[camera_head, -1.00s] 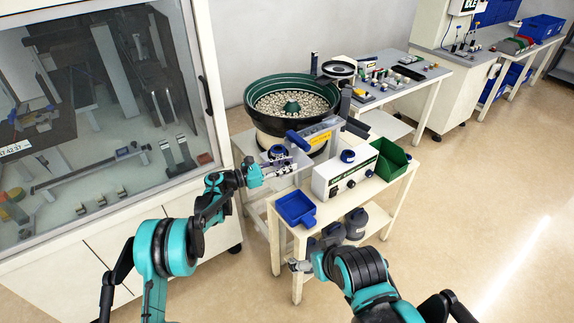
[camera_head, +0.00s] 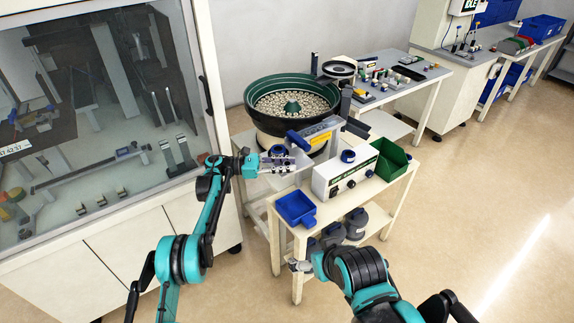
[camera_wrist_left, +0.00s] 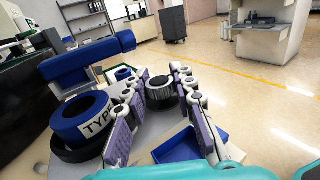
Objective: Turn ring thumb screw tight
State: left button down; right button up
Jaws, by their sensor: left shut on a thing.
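The ring thumb screw appears to be the dark knurled knob (camera_wrist_left: 162,90) between my left gripper's fingers in the left wrist view. My left gripper (camera_wrist_left: 158,112) is shut on it, with a purple-padded finger on each side. In the head view my left gripper (camera_head: 282,163) reaches in from the left at the front of the bowl feeder (camera_head: 262,123), and its fingers hide the screw. A blue ring (camera_wrist_left: 80,116) with a "TYPE" label sits left of the fingers. My right gripper (camera_head: 300,266) is low by the stand's front leg; its jaws are too small to read.
A white control box (camera_head: 342,178), a blue tray (camera_head: 297,208) and a green bin (camera_head: 388,160) stand on the cream stand right of the gripper. A blue bar (camera_wrist_left: 85,60) crosses close beside the left fingers. A glass-fronted cabinet (camera_head: 90,100) stands left. The floor at right is clear.

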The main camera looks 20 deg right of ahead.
pick_arm(q)
jog(key=c, duration=1.2)
grip_release()
jog(key=shift+n+t, duration=0.3)
jog(key=shift+t, duration=0.2)
